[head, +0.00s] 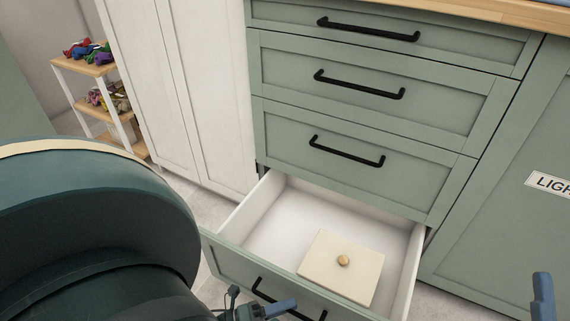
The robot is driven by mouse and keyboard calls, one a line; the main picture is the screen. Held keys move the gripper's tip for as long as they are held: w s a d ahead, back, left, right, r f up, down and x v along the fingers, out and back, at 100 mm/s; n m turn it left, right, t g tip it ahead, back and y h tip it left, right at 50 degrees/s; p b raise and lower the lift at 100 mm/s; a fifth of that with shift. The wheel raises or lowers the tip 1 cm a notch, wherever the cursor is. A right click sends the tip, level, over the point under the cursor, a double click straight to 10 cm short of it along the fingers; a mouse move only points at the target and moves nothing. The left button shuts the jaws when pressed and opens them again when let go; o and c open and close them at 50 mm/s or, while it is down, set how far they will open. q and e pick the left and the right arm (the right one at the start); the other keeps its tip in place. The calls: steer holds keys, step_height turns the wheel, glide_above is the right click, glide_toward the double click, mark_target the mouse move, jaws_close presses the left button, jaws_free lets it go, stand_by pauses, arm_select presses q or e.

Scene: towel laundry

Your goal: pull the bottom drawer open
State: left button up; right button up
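The bottom drawer (226,259) of the green cabinet is pulled far out, showing its white inside. A cream square board with a small round wooden knob (343,261) lies in it. The drawer's black bar handle (262,292) is partly hidden at the bottom edge. My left gripper (262,309) is at this handle, with a blue-grey finger crossing in front of it. The frame edge cuts it off, so its grip is unclear. A blue part that looks like my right gripper (543,297) shows at the lower right, away from the drawer.
Three shut drawers, including the one just above (360,165), have black handles. A white cupboard (185,90) stands left of them. A green door (510,190) with a partly visible label is at right. A small shelf (105,95) with toys stands far left.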

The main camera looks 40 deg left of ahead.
arm_select(q)
steer(key=shift+o, duration=0.8)
steer(key=shift+d, duration=0.1)
steer(key=b+v, duration=0.1)
steer(key=v, duration=1.2)
arm_select(e)
steer(key=shift+d+r+n+y, duration=0.1)
steer(key=shift+r+n+y, duration=0.5)
steer(key=shift+r+y, duration=0.2)
steer(key=shift+f, duration=0.2)
arm_select(q)
steer(key=shift+s, duration=0.15)
arm_select(e)
steer(key=shift+f+h, duration=0.1)
steer(key=shift+h, duration=0.2)
